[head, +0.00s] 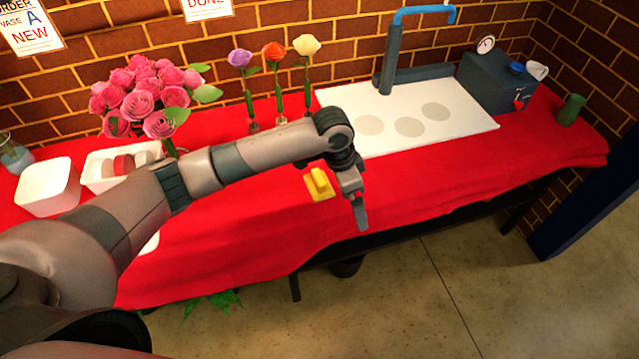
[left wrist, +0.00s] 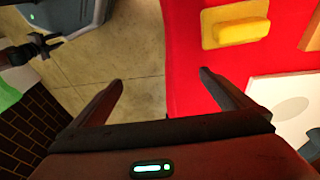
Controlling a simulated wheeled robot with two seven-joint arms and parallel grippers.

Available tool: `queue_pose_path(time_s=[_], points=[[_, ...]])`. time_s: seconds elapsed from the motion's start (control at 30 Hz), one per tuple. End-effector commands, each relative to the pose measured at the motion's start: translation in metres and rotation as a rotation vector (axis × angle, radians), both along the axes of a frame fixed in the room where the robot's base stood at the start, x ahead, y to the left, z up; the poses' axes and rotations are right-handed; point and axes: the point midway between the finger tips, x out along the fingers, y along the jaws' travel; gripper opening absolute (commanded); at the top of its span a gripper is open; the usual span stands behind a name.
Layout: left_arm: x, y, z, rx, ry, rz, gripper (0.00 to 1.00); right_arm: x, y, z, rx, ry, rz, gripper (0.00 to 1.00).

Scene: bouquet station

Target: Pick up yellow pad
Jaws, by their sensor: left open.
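The yellow pad (head: 318,185) lies on the red cloth near the front edge of the table. It is a flat yellow plate with a raised grip bar. My left gripper (head: 356,208) is just right of the pad in the head view, open and empty. In the left wrist view the pad (left wrist: 235,24) is at the upper right, beyond the right finger and outside the open jaws (left wrist: 162,80). The gap between the fingers shows the floor and the cloth edge. What looks like my right gripper (left wrist: 42,46) is small and dark at the left; its jaw state is unclear.
A white board (head: 385,115) with grey discs and a blue-tipped tap (head: 390,60) stand behind. Three single flowers (head: 274,52), a pink bouquet (head: 145,95) and white bins (head: 48,188) are to the left. A green cup (head: 571,109) is at the right end. Cloth around the pad is clear.

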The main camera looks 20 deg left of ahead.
Motion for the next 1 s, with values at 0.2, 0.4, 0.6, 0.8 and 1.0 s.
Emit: queue_pose_path(time_s=[0.2, 0.4, 0.6, 0.8, 1.0], points=[[0.040, 0.048, 0.051, 0.111, 0.021, 0.008, 1.00, 0.000, 0.003, -0.001, 0.003, 0.000, -0.001, 0.31], [0.064, 0.090, 0.095, 0.186, 0.048, 0.046, 1.00, 0.000, 0.009, -0.001, 0.009, -0.001, -0.003, 0.31], [0.073, 0.112, 0.120, 0.216, 0.066, 0.076, 1.00, 0.000, 0.011, -0.001, 0.011, -0.001, -0.003, 0.31], [0.074, 0.115, 0.123, 0.221, 0.069, 0.081, 1.00, 0.000, 0.010, -0.001, 0.011, -0.001, -0.002, 0.31], [0.074, 0.115, 0.123, 0.220, 0.068, 0.081, 1.00, 0.000, 0.007, -0.001, 0.007, 0.000, 0.000, 0.31]])
